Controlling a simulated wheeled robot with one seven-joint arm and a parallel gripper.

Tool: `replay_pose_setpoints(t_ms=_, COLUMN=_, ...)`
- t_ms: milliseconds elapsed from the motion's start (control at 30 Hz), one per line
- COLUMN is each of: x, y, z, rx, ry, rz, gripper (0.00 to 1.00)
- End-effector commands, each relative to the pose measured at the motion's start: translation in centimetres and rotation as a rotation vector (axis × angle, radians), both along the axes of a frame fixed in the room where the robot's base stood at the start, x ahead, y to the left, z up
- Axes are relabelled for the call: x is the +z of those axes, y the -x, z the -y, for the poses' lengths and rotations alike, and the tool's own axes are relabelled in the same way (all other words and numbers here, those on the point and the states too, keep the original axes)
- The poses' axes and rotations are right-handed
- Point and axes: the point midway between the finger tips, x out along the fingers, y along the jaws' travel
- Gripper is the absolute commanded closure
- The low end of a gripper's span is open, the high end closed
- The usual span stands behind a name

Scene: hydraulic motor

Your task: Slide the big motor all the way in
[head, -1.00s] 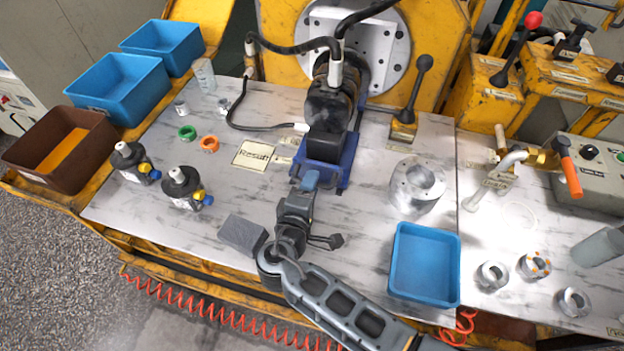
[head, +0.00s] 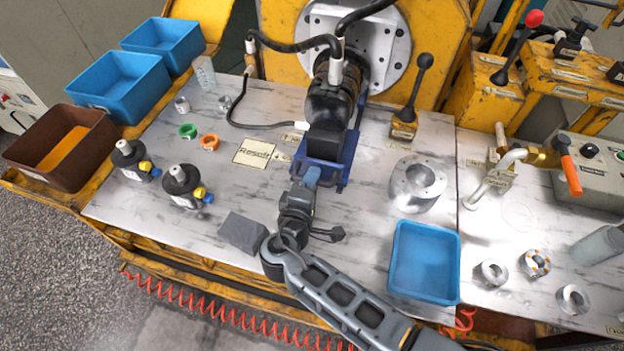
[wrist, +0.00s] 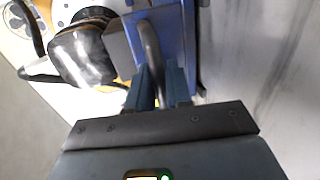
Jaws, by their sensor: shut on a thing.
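The big motor (head: 328,108) is black and sits on a blue sliding carriage (head: 345,160) in front of the round grey plate (head: 388,52). Its far end is close to the plate; I cannot tell whether it is fully seated. My gripper (head: 311,178) is at the near end of the carriage. In the wrist view my gripper's fingers (wrist: 160,88) are shut on a curved grey handle (wrist: 150,48) beside the blue carriage (wrist: 184,40). The black motor (wrist: 85,55) shows at upper left there.
Black hoses (head: 300,47) run to the motor. A black lever (head: 415,95) stands right of it. A grey metal cylinder (head: 417,188) and a blue bin (head: 425,262) are on the right, two black bottle-like parts (head: 183,185) on the left. A grey block (head: 243,232) lies near my arm.

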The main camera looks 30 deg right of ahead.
Motion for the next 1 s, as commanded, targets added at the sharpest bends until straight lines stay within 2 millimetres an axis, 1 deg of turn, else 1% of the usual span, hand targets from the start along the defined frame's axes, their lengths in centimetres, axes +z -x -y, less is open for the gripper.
replay_pose_setpoints(t_ms=267, x=-0.1, y=-0.1, z=0.1, rx=0.0, ry=-0.001, rz=-0.001, gripper=1.0)
replay_pose_setpoints(t_ms=367, x=-0.3, y=-1.2, z=1.2, rx=-0.002, ry=-0.002, rz=0.0, gripper=1.0)
replay_pose_setpoints(t_ms=500, x=-0.4, y=-3.7, z=3.7, rx=-0.005, ry=-0.001, rz=0.002, gripper=1.0)
replay_pose_setpoints(t_ms=600, x=-0.4, y=-5.1, z=5.1, rx=-0.003, ry=-0.002, rz=0.002, gripper=1.0)
replay_pose_setpoints(t_ms=700, x=-0.3, y=-6.0, z=6.0, rx=-0.001, ry=-0.002, rz=0.001, gripper=1.0)
replay_pose_setpoints(t_ms=800, x=-0.1, y=-6.4, z=6.3, rx=0.001, ry=-0.002, rz=0.0, gripper=1.0)
replay_pose_setpoints(t_ms=1000, x=0.0, y=-6.4, z=6.4, rx=0.0, ry=-0.001, rz=0.0, gripper=1.0)
